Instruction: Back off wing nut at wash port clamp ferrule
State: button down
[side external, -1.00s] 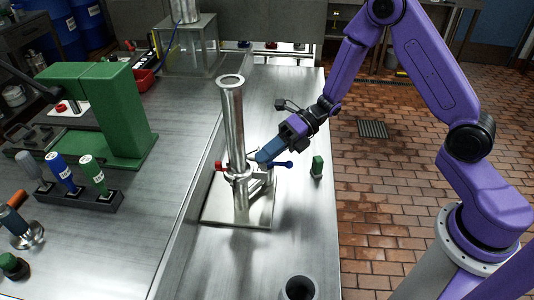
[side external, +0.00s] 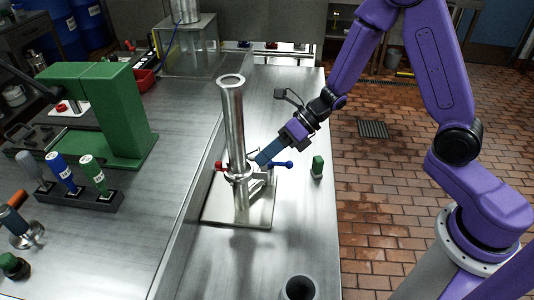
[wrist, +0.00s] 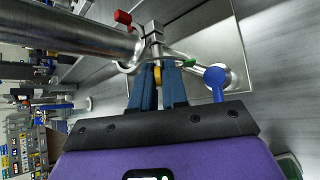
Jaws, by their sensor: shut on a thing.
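A tall steel pipe (side external: 233,125) stands upright on a square base plate (side external: 251,215), with a clamp ferrule (side external: 238,174) around its lower part. In the wrist view the pipe (wrist: 70,30) runs in from the left to the clamp (wrist: 152,38). My gripper (side external: 259,162) reaches down from the upper right to the clamp's side. In the wrist view its two blue fingers (wrist: 158,78) are shut on a small yellow wing nut (wrist: 158,74) beside the clamp. Most of the nut is hidden between the fingers.
A red-handled valve (side external: 219,166) and a blue-handled valve (side external: 282,164) flank the clamp closely. A small green object (side external: 317,166) stands to the right. A dark cup (side external: 299,288) stands at the front. A green press (side external: 110,110) and a tool rack (side external: 80,195) are at left.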

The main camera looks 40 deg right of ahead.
jog(key=n+t+h, duration=0.2)
jog(key=shift+s+a+r+h, duration=0.15)
jog(key=shift+a+h, duration=0.05)
jog(key=shift+h, duration=0.2)
dwell(0.4)
jog(key=c, duration=1.3)
grip_release()
jog(key=shift+o, duration=0.2)
